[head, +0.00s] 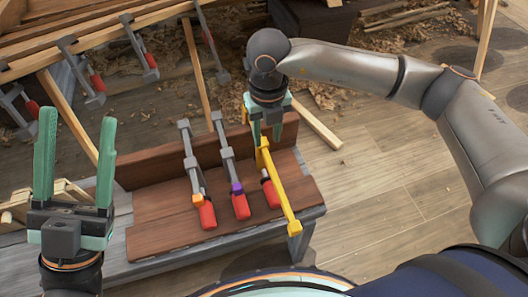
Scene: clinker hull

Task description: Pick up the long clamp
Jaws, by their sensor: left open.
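Three clamps with red handles lie side by side on a brown wooden board. The right one has a yellow bar (281,187). The middle one has a grey bar with a purple part (228,160). The left one has a grey bar with an orange part (190,158). I cannot tell for sure which is the long clamp; the yellow bar looks long. My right gripper (266,140) points down at the far end of the yellow clamp, its fingers around or beside the bar; their grip is unclear. My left gripper (77,116) is open, empty and upright, left of the board.
The board (155,232) lies on a grey bench (140,268) with a raised plank (160,160) behind the clamps. More clamps (138,50) hang on the wooden hull planks at upper left. Wood shavings and offcuts lie on the floor behind. The floor at right is clear.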

